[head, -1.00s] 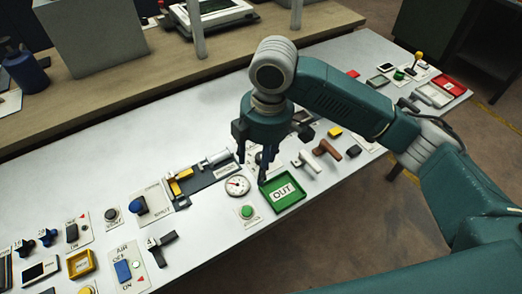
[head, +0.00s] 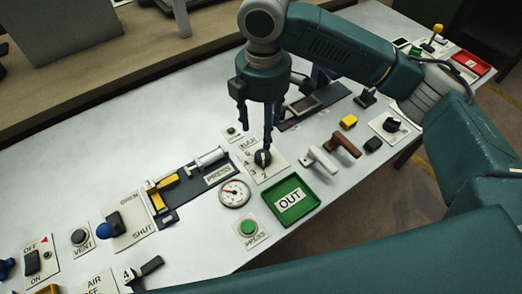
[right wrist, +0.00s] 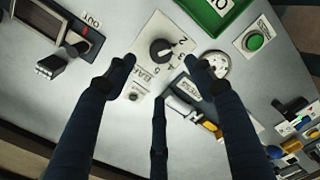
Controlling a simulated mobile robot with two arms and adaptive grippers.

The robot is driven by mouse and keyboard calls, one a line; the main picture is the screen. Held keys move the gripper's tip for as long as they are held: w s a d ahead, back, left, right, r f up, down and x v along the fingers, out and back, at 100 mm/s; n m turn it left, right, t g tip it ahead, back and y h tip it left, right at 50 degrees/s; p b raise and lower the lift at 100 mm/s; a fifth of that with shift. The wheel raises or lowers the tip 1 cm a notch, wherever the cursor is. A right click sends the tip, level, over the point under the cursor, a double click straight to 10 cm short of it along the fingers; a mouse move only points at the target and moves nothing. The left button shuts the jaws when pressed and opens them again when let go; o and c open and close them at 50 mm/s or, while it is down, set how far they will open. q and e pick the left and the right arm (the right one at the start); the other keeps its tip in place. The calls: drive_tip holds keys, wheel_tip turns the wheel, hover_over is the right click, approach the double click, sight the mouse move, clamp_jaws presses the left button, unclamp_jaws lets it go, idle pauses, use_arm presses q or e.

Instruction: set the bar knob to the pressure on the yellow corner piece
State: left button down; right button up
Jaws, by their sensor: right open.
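The black bar knob (head: 262,158) sits on a white plate with numbers and BAR lettering. In the right wrist view the knob (right wrist: 161,51) is clear, and its pale mark seems to point near the 2. My right gripper (head: 258,138) is open, pointing down over the plate; its fingers (right wrist: 161,70) spread around the knob in the picture, with no contact visible. A yellow angled part (head: 160,187) lies at the press fixture (head: 190,184), and a small yellow block (head: 348,121) lies farther right. I cannot read a pressure on either. My left gripper is out of view.
A round gauge (head: 235,193), a green OUT tray (head: 306,203) and a green PRESS button (head: 248,228) lie in front of the knob plate. The table's back left is clear.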

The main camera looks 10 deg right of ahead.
sight(263, 155)
wheel_tip(263, 155, down, 9)
drive_tip(key=shift+s+f, duration=0.1)
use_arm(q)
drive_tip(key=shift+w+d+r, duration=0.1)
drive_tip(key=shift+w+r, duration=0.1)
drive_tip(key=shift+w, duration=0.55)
use_arm(e)
drive_tip(key=shift+f, duration=0.7)
